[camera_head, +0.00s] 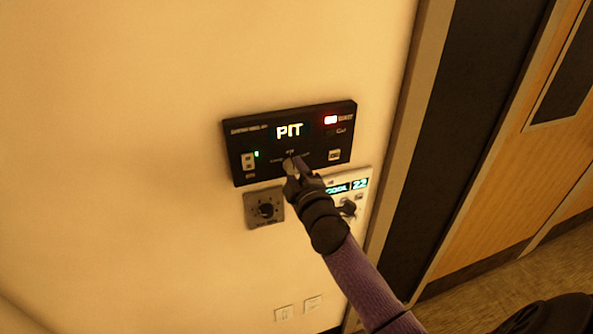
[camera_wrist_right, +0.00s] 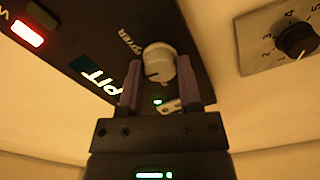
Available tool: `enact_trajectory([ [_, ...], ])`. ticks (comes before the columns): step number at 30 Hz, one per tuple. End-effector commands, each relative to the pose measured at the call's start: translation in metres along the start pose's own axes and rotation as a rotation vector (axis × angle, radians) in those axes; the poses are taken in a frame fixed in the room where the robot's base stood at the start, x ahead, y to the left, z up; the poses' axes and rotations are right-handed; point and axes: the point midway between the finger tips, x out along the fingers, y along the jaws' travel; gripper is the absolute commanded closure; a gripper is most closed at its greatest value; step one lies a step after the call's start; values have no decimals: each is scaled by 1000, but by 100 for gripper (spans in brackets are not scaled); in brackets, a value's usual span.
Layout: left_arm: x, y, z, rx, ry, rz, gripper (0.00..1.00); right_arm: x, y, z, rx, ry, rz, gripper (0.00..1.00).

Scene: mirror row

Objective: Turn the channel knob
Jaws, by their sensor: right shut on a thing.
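A black intercom-style panel (camera_head: 262,123) is mounted on the wall, with a display (camera_head: 289,131) reading "PIT". Its light grey round channel knob (camera_wrist_right: 158,62) sits between the two fingers of my right gripper (camera_wrist_right: 158,80) in the wrist view. In the head view my right gripper (camera_head: 291,172) reaches up to the panel's lower middle and is shut on the knob, which it mostly covers. My left gripper is not in view.
A grey plate with a dark numbered dial (camera_head: 266,209) is below the panel. A white thermostat (camera_head: 361,184) reading "COOL 22" is at lower right, partly behind my arm. A red indicator (camera_head: 331,120) glows at the panel's upper right. A wooden door (camera_head: 520,170) stands right.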

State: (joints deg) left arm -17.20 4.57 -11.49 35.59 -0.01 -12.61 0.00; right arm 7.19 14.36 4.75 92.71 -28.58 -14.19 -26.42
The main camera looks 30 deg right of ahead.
Motion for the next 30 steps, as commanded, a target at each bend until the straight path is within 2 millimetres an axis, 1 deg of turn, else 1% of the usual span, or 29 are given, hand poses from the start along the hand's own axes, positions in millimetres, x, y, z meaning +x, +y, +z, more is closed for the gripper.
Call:
enact_trajectory([
  [8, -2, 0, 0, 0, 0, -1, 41, 0, 0, 0, -63, 1, -1, 100],
  [21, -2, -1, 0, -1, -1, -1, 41, 0, 0, 0, -70, 0, -1, 100],
  [22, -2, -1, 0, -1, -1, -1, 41, 0, 0, 0, -70, 0, -1, 53],
  [23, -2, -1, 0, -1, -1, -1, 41, 0, -1, 0, -70, 0, -1, 47],
  [24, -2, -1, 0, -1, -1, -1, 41, 0, 0, 0, -70, 0, -1, 38],
  [27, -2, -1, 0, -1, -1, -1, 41, 0, 0, 0, -70, 0, -1, 20],
  [30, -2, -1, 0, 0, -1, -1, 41, 0, 0, 0, -70, 0, -1, 20],
])
